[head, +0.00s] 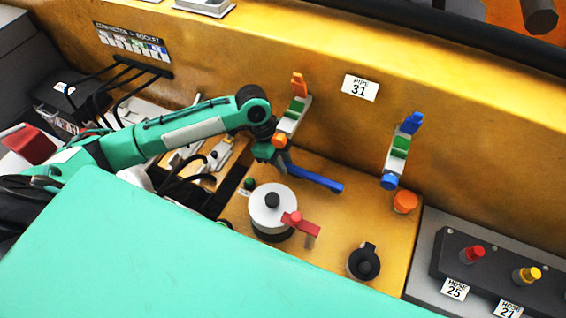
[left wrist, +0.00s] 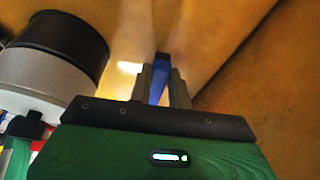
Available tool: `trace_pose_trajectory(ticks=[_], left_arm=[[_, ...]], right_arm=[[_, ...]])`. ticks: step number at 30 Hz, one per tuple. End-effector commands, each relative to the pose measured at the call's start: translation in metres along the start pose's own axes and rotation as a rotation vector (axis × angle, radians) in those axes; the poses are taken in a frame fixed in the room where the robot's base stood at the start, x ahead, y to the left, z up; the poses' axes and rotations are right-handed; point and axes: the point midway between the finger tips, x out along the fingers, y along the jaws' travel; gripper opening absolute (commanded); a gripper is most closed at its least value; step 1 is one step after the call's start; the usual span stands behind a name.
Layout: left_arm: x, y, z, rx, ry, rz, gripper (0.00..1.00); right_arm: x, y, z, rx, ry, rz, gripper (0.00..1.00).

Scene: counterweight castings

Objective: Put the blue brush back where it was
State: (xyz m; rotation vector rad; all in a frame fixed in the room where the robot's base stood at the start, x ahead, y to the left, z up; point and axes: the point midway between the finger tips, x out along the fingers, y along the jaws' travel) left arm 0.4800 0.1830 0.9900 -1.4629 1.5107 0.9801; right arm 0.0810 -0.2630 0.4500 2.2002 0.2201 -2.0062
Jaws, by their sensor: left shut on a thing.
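The blue brush shows as a long blue bar (head: 318,178) in the head view, sloping down to the right above the tan surface. My left gripper (head: 281,155) is shut on its upper-left end. In the left wrist view the blue brush (left wrist: 157,88) sits between the two grey fingers (left wrist: 163,88) and points away from me, with a dark far end. The gripper hides part of it. I cannot tell whether its far end touches the surface. My right gripper is not in view.
A silver-and-black pot (head: 271,208) stands just below the brush, with a red handle (head: 300,222) beside it. Fixtures with orange (head: 299,86) and blue (head: 412,123) ends are on the yellow wall. A black knobbed item (head: 364,262) and an orange cap (head: 405,201) are to the right.

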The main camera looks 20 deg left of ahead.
Motion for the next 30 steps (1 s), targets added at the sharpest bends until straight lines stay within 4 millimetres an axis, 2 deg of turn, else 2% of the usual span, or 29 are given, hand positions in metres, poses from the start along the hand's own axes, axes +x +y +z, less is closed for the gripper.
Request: trace_pose_trajectory(ticks=[3,6,15,16,18,26,30], left_arm=[[0.013,0.001,0.005,-0.003,0.001,0.004,0.00],[0.023,0.001,0.010,-0.002,0.000,0.001,0.00],[0.027,0.001,0.012,0.000,0.000,0.000,0.00],[0.026,0.001,0.011,0.001,0.000,0.000,0.25],[0.026,0.001,0.011,0.001,0.000,0.000,0.39],[0.026,0.001,0.011,0.001,0.000,0.001,0.41],[0.020,0.000,0.012,0.000,-0.001,-0.002,0.41]], right_arm=[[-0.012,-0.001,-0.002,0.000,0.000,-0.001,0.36],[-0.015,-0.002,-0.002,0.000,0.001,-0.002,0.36],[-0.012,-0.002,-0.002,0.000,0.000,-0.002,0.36],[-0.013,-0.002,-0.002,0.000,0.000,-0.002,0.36],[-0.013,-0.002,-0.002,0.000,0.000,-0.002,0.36],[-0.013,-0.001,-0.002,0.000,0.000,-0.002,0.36],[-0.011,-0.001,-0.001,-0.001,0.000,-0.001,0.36]])
